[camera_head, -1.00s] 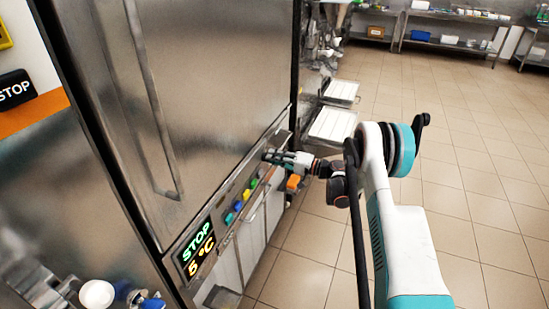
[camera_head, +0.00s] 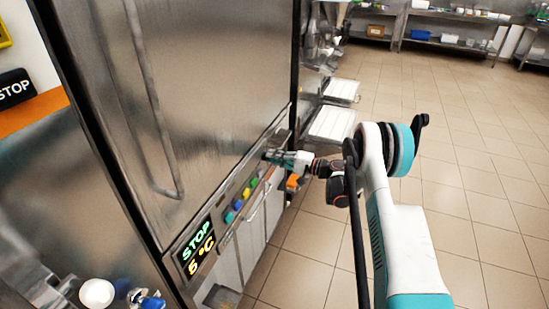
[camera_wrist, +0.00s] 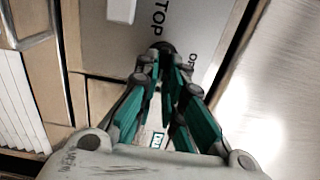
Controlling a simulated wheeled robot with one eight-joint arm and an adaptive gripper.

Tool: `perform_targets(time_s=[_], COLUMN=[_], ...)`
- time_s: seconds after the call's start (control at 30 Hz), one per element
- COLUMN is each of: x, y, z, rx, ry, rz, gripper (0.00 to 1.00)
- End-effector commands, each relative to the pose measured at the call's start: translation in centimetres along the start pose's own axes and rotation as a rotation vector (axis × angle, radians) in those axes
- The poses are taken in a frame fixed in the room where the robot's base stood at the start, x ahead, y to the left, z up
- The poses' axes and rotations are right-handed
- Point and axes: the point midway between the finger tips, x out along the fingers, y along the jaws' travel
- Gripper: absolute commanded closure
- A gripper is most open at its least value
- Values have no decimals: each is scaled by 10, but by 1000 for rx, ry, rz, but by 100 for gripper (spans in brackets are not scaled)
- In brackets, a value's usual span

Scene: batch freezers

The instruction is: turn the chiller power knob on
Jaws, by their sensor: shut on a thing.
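The chiller (camera_head: 195,110) is a tall steel cabinet with a long vertical door handle. Several coloured buttons (camera_head: 245,193) sit in a row on the panel. My gripper (camera_head: 272,156) is at the panel's far end. In the wrist view, my gripper (camera_wrist: 166,62) is shut on a dark round knob (camera_wrist: 163,47) on the panel. The fingers cover much of the knob, so its pointer is hidden. Panel lettering (camera_wrist: 160,14) reading "TOP" shows beside it.
Pale trays (camera_head: 332,123) stand beyond the chiller. Metal shelves (camera_head: 450,35) with boxes line the back wall. A white cup (camera_head: 97,293) is at the lower left. The tiled floor (camera_head: 490,150) at the right is open.

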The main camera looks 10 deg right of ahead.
Motion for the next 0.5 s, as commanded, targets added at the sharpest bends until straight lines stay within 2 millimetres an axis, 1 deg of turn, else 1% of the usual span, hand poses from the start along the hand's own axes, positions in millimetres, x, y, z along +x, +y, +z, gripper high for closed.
perform_targets(time_s=[0.13,0.17,0.2,0.23,0.5], x=[1,1,1,1,1], y=[0,0,0,0,0], z=[0,0,0,0,0], rx=[1,1,0,0,0], ry=[1,1,1,1,0], rz=[0,0,0,0,0], gripper=[100,86,77,71,71])
